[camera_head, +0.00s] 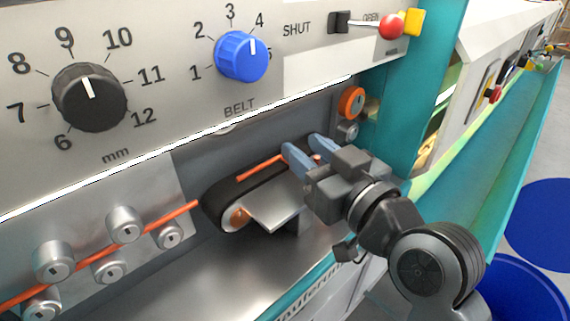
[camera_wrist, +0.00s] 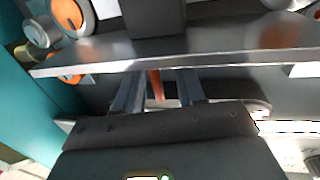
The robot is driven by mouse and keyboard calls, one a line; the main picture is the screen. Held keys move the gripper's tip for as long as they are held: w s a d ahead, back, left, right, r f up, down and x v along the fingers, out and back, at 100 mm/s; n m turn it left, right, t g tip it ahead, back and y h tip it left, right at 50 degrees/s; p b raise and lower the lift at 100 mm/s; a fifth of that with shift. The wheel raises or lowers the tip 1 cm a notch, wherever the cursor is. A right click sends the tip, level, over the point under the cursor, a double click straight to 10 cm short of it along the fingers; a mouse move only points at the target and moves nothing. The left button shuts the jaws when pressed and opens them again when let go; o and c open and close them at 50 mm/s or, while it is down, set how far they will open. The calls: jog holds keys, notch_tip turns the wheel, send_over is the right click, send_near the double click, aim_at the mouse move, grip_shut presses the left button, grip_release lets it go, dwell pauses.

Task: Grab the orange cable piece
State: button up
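The orange cable piece (camera_head: 262,167) lies along the top of the black belt (camera_head: 218,200). Its right end runs in behind and between my fingers. My gripper (camera_head: 301,146) is over the right part of the belt, with its two blue-grey fingers apart. In the wrist view the orange cable piece (camera_wrist: 155,84) shows between the spread fingers of my gripper (camera_wrist: 159,80), with a gap visible on both sides. I cannot tell how far the fingertips reach down beside it.
A silver plate (camera_head: 278,208) juts out in front of the belt. An orange cable (camera_head: 178,212) runs through several metal rollers (camera_head: 124,225) at the left. The panel above carries a black dial (camera_head: 88,97), a blue dial (camera_head: 241,57) and a red-knobbed lever (camera_head: 391,27).

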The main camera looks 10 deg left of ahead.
jog(key=shift+c, duration=0.5)
grip_shut()
jog(key=shift+r, duration=0.15)
